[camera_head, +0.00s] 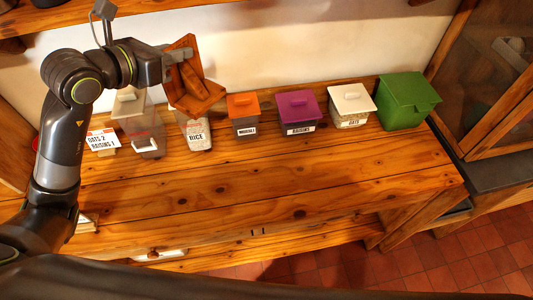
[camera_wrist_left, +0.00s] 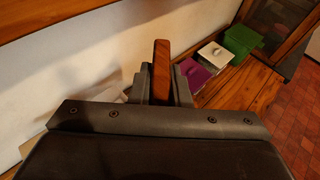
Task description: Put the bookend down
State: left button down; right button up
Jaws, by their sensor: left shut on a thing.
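The wooden bookend (camera_head: 200,93) is a reddish-brown angled piece with an upright part and a base part. My left gripper (camera_head: 180,72) is shut on it and holds it above the back of the shelf, in front of the rice container. In the left wrist view the bookend (camera_wrist_left: 161,70) shows as a narrow wooden edge between the fingers of the left gripper (camera_wrist_left: 163,88). In the head view it covers the upper part of the rice container (camera_head: 197,136). My right gripper is not in view.
Along the back of the wooden shelf (camera_head: 270,190) stand a clear container (camera_head: 140,127), an orange-lidded muesli box (camera_head: 243,113), a purple-lidded raisins box (camera_head: 298,109), a white-lidded oats box (camera_head: 350,105) and a green bin (camera_head: 405,102). A label card (camera_head: 101,141) stands at left. The shelf front is clear.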

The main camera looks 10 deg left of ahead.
pick_arm(q)
jog(key=shift+r, duration=0.15)
notch_tip(320, 180, down, 28)
jog(key=p, duration=0.2)
jog(key=shift+a, duration=0.2)
jog(key=c, duration=1.6)
grip_release()
jog(key=shift+s+f, duration=0.1)
jog(key=shift+f, duration=0.1)
jog(key=shift+c, duration=0.2)
jog(key=shift+r, duration=0.1)
